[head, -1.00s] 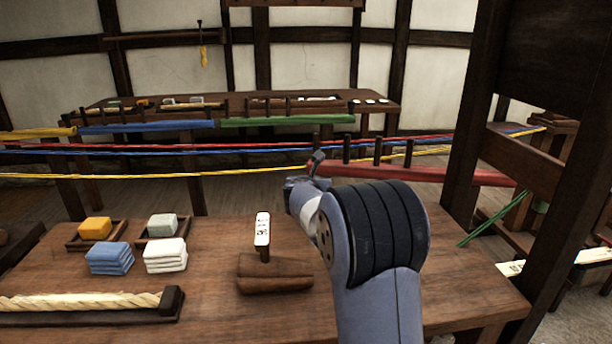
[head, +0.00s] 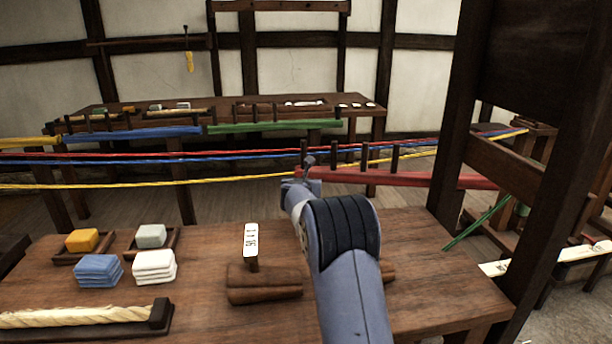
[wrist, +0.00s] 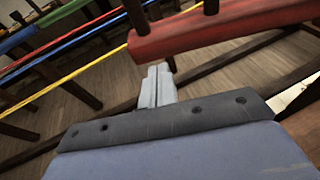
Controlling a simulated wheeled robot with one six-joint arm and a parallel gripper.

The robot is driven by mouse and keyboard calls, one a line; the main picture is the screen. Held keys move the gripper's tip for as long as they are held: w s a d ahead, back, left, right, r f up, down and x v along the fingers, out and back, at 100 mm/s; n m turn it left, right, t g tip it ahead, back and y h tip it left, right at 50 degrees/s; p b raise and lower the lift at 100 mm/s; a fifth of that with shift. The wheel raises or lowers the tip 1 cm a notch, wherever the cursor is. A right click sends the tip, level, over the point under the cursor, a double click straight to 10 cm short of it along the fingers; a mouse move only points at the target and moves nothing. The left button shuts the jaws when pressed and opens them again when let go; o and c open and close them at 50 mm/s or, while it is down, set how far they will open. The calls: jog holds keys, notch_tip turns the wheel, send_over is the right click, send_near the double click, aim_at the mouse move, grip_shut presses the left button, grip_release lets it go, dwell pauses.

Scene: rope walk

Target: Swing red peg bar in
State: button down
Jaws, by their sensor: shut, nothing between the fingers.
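The red peg bar (head: 430,178) is a long red beam with several dark upright pegs. In the head view it runs from the middle to behind the dark post at the right. My gripper (head: 309,162) is at the bar's left end, beyond the near table. In the wrist view my gripper (wrist: 155,82) is shut and empty. Its pale fingers are just beside and below the end of the red bar (wrist: 200,32). I cannot tell whether they touch it. My arm hides part of the table.
Red, blue and yellow ropes (head: 130,181) stretch across behind the bar. Blue (head: 150,133) and green (head: 270,126) peg bars are farther back. A thick dark post (head: 460,110) stands at the right. The near table (head: 200,250) holds folded cloths, a label stand and a rope piece.

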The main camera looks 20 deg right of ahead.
jog(key=shift+w+d+p, duration=0.3)
jog(key=shift+w+p, duration=0.05)
jog(key=shift+w, duration=0.3)
jog(key=shift+w+d+p, duration=0.35)
jog(key=shift+w+p, duration=0.05)
jog(key=shift+w, duration=0.2)
jog(key=shift+w+d+p, duration=0.3)
jog(key=shift+w+p, duration=0.05)
jog(key=shift+w, duration=0.3)
jog(key=w+p, duration=0.1)
jog(key=p, duration=0.3)
jog(key=w+d+p, duration=0.1)
jog(key=w+p, duration=0.1)
jog(key=p, duration=0.1)
jog(key=w+d+p, duration=0.1)
jog(key=w+p, duration=0.1)
jog(key=p, duration=0.2)
jog(key=shift+w+d+r+p, duration=0.1)
jog(key=shift+w+r+p, duration=0.1)
jog(key=shift+r+p, duration=0.15)
jog(key=shift+w+d+f+p, duration=0.25)
jog(key=shift+w+f+p, duration=0.1)
jog(key=shift+p, duration=0.85)
